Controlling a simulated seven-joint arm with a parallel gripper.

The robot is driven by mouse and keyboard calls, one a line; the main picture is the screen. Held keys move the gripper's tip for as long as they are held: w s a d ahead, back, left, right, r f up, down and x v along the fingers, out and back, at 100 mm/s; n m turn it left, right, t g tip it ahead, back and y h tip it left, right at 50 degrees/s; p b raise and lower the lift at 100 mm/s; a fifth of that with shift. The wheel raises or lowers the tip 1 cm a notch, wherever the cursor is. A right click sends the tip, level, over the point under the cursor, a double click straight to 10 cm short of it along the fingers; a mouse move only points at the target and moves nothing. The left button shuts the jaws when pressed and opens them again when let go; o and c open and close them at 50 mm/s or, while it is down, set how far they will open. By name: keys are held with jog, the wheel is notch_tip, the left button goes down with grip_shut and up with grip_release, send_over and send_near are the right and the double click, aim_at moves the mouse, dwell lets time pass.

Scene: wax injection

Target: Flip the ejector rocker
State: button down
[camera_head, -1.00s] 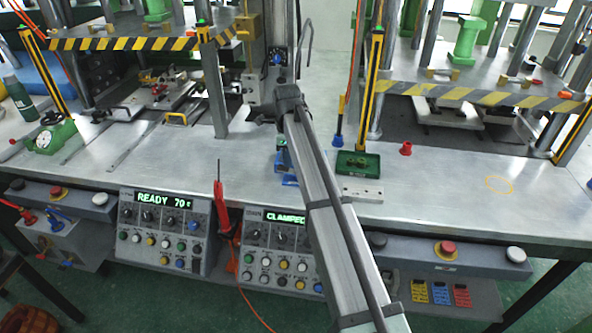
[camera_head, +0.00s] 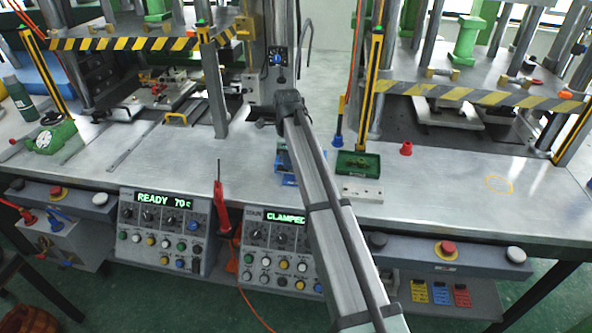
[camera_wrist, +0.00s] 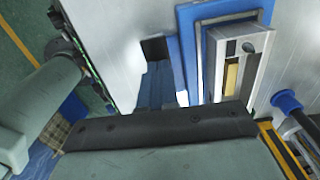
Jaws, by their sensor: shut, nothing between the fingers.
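My gripper (camera_head: 266,122) is seen from behind in the head view, at the end of my raised arm, above the bench and in front of the central column. It is shut with nothing held. I cannot make out the ejector rocker for certain; my arm hides part of the area below the gripper. The control box with the READY display (camera_head: 160,230) and the one with the CLAMPED display (camera_head: 275,245) stand at the bench front. In the wrist view a silver slotted box (camera_wrist: 238,65) stands beside a blue frame (camera_wrist: 188,60). The fingertips are not distinct there.
A blue tray (camera_head: 284,160) is partly behind my arm. A green tray (camera_head: 357,164), a pale plate (camera_head: 362,192) and a red piece (camera_head: 405,149) are right of it. Striped press guards (camera_head: 480,96) stand behind. The bench at far right is clear.

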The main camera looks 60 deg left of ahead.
jog(key=shift+f, duration=0.4)
jog(key=shift+r, duration=0.1)
dwell(0.3)
jog(key=shift+r, duration=3.45)
